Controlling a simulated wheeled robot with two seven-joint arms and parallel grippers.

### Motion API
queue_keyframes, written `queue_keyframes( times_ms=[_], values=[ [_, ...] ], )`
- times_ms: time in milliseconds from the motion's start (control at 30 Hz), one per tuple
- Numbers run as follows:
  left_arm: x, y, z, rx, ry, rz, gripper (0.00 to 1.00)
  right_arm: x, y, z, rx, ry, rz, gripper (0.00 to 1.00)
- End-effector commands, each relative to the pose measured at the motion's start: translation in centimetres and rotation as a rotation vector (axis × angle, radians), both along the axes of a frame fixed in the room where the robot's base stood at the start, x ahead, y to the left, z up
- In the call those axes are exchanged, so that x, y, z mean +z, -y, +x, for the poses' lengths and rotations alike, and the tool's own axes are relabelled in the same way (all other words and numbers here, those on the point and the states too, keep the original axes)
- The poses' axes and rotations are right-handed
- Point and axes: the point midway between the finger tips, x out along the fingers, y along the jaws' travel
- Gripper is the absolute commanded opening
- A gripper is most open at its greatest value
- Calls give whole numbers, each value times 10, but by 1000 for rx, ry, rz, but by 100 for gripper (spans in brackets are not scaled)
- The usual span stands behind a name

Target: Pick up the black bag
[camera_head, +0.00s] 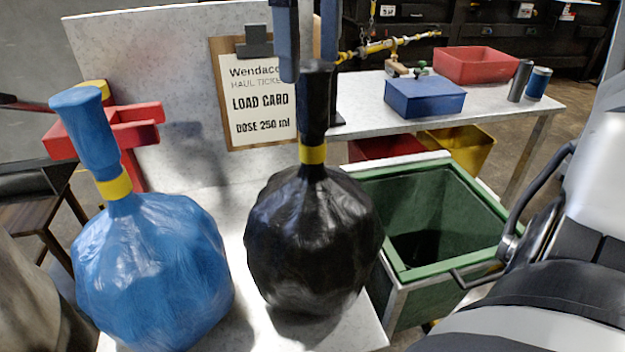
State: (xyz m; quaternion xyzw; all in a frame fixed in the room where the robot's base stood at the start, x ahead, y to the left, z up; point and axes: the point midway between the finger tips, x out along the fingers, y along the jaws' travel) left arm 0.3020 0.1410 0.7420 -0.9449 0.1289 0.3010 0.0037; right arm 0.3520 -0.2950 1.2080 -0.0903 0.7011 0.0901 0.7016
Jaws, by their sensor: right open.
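The black bag (312,240) stands upright on the pale tabletop, in the middle of the head view. A yellow band (312,154) circles its neck, and the dark neck rises above it. My right gripper (309,76) comes down from the top edge with dark blue fingers. It is open, with one finger on each side of the upper neck. I cannot tell whether either finger touches the neck. My left gripper is not in view.
A blue bag (150,270) with a yellow band stands close on the left. A clipboard card (258,95) leans behind. An open green bin (430,215) is at right. A back table (400,115) holds a blue box (425,97) and a red tray (477,64).

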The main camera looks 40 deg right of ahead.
Motion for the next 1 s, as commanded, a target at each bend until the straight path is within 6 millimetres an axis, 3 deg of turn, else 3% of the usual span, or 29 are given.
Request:
queue_keyframes(
  times_ms=[267, 567, 800, 1000],
  values=[
    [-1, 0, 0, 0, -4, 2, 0, -40, 2, -1, 1, -1, 1, 65],
    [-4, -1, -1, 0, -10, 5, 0, -45, 2, -1, -1, 1, 0, 65],
    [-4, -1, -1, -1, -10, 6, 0, -45, 2, -1, -1, 1, 0, 0],
    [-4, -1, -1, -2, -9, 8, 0, -43, 2, 0, -1, 5, 0, 0]
  ],
)
